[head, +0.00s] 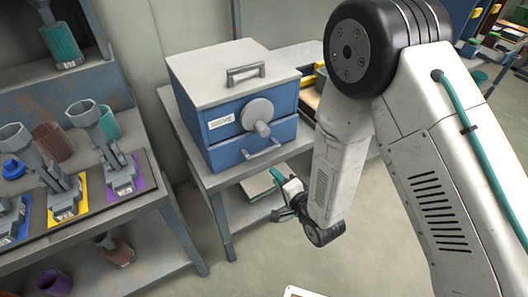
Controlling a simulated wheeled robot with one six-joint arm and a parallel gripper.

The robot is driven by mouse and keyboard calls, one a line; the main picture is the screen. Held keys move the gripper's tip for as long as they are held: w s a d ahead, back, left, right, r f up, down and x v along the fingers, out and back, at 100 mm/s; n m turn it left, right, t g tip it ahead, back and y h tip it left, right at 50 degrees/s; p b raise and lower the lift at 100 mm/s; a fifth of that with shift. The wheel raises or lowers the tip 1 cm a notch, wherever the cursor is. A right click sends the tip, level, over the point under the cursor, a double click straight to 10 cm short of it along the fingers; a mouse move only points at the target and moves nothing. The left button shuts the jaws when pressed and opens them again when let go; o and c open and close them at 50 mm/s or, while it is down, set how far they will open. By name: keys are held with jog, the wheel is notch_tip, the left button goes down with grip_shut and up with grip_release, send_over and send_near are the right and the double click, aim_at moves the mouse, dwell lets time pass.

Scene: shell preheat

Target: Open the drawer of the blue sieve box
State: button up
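The blue sieve box (226,137) stands on a grey stand in the middle of the head view. It has a grey lid with a handle, a white label reading like "SIEVE" and a round grey hub on its front. Its drawer (236,156) is the low blue front panel and looks closed.
The stand (205,178) has a lower shelf behind my gripper. A bench (135,203) at left holds several grey tools on coloured pads and cups. A yellow-and-dark item (310,78) lies right of the box.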

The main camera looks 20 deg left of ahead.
aim_at(265, 154)
jog(key=w+a+r, duration=0.1)
jog(key=a, duration=0.1)
jog(key=w+a+r+m+t+y, duration=0.1)
jog(key=w+a+r, duration=0.1)
jog(key=w+a+r+m, duration=0.1)
jog(key=w+a, duration=0.1)
jog(key=shift+w+a+r+t+y, duration=0.2)
jog(key=shift+w+t+y, duration=0.1)
jog(key=shift+y, duration=0.1)
jog(key=shift+s, duration=0.1)
grip_shut()
